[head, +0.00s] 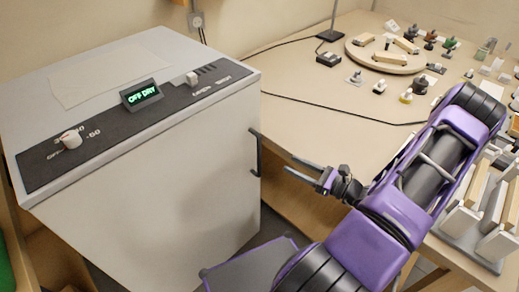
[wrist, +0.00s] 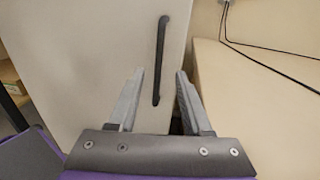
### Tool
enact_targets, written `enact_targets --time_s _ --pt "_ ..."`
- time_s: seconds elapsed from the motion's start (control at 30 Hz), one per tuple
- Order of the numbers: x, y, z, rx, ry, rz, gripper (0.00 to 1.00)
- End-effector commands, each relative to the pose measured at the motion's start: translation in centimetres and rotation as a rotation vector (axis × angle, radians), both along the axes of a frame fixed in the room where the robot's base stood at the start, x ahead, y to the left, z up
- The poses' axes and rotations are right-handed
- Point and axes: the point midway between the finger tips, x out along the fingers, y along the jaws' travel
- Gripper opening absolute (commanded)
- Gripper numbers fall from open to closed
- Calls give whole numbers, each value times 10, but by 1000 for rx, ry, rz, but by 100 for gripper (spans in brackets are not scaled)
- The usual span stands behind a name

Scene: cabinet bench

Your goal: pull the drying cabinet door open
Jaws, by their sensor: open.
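The drying cabinet (head: 160,190) is a large white box at the left in the head view, with a dark control strip on top. Its door looks shut. The black vertical bar handle (head: 256,152) is at the door's right edge. In the wrist view the handle (wrist: 160,60) stands ahead on the white door (wrist: 105,50). My gripper (head: 300,170) is open and empty, to the right of the handle and apart from it in the head view. In the wrist view the handle's lower end shows between the fingertips of my gripper (wrist: 161,73).
A white rack (head: 475,225) is at the right. The floor gap beside the cabinet is narrow.

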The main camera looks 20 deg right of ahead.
Motion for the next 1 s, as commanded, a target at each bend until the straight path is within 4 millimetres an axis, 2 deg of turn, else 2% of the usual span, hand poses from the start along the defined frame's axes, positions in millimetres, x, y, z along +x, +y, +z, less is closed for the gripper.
enact_targets --time_s 0.3,0.5,0.7,1.0 --pt "61 38 -1 -1 -1 5 50" --pt "93 58 0 -1 1 4 50" --pt "111 68 0 -1 1 2 50" --pt "115 70 0 -1 2 1 50"
